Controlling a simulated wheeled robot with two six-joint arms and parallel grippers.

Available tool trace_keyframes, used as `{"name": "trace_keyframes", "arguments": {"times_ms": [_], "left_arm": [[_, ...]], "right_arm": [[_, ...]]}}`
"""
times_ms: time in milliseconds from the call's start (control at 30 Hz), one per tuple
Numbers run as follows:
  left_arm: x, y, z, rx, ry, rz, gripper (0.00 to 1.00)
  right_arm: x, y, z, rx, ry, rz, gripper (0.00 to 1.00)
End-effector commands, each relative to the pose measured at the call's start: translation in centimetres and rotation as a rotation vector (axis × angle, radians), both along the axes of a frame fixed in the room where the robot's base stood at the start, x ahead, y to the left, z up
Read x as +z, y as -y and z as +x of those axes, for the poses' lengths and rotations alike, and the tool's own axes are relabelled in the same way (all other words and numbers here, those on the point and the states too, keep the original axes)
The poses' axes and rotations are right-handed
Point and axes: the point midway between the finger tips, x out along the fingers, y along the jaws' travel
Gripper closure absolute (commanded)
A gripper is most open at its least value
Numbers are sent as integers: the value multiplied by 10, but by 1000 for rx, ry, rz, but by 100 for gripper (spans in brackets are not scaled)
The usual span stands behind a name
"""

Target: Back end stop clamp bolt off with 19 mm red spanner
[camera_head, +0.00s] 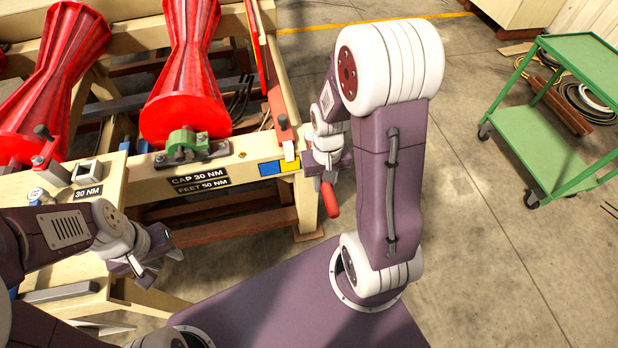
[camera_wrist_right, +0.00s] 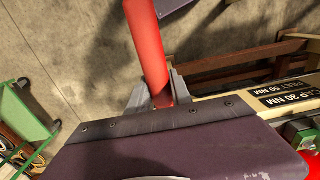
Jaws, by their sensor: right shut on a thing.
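My right gripper (camera_head: 326,172) is shut on a red handle (camera_head: 330,199), which fits the red spanner, to the right of the bench corner. In the right wrist view the red handle (camera_wrist_right: 149,50) rises between the grey fingers (camera_wrist_right: 160,92). The spanner's jaw end and size mark cannot be made out. My left gripper (camera_head: 153,268) is empty, its fingers apart, low in front of the bench. A red bar with a dark bolt-like head (camera_head: 281,121) lies along the bench's right end. I cannot tell whether this is the end stop clamp bolt.
Large red rollers (camera_head: 186,90) lie beyond. A square metal socket (camera_head: 87,172) is at left. A green trolley (camera_head: 560,155) stands right, with open floor before it.

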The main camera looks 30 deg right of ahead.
Motion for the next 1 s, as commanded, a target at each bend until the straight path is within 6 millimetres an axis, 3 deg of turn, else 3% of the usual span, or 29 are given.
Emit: {"name": "trace_keyframes", "arguments": {"times_ms": [67, 467, 767, 1000], "left_arm": [[-8, 0, 0, 0, 0, 0, 64], [0, 0, 0, 0, 0, 0, 64], [-32, 0, 0, 0, 0, 0, 64], [-21, 0, 0, 0, 0, 0, 64]], "right_arm": [[-6, 6, 1, -20, 7, -2, 100], [-1, 6, -1, -24, 6, -2, 100], [-42, 6, 0, -24, 6, -2, 100], [-39, -18, 12, -186, 6, -1, 100]]}}
